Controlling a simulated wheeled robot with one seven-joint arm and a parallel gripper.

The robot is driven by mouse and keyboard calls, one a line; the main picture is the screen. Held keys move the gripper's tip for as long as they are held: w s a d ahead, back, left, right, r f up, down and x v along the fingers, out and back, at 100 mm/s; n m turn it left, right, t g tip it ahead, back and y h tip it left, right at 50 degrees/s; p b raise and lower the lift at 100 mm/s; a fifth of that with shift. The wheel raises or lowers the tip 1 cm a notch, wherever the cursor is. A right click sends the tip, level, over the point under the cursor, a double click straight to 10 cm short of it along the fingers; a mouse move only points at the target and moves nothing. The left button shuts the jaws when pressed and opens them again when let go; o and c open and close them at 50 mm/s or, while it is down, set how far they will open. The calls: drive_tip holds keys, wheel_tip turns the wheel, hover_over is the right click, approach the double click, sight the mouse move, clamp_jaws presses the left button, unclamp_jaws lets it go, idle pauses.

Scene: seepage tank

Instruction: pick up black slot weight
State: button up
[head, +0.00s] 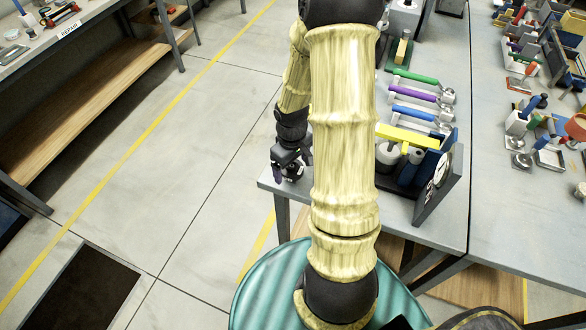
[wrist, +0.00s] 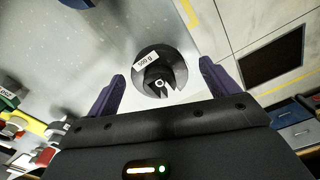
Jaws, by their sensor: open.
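The black slot weight (wrist: 173,61) shows in the wrist view as a dark round disc with a slot and a white label reading 500 g. It lies on the grey table top (wrist: 60,50) close to the table's edge. My gripper (wrist: 160,88) is open, with its two purple fingers apart, one to each side of the weight's near part. The fingers do not visibly touch it. In the head view my gripper (head: 289,172) is at the table's left front corner, and my arm and gripper hide the weight there.
Tools with green, purple and blue handles (head: 415,96) lie on the table right of my arm. A yellow-topped device (head: 408,137) and an upright dial panel (head: 440,180) stand near its front edge. Open floor (head: 190,150) lies left of the table.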

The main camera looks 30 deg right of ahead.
drive_tip(key=c, duration=1.4)
drive_tip(key=shift+r, duration=0.1)
drive_tip(key=shift+c, duration=0.2)
wheel_tip(320, 180, up, 10)
drive_tip(key=p, duration=0.1)
drive_tip(key=shift+w, duration=0.15)
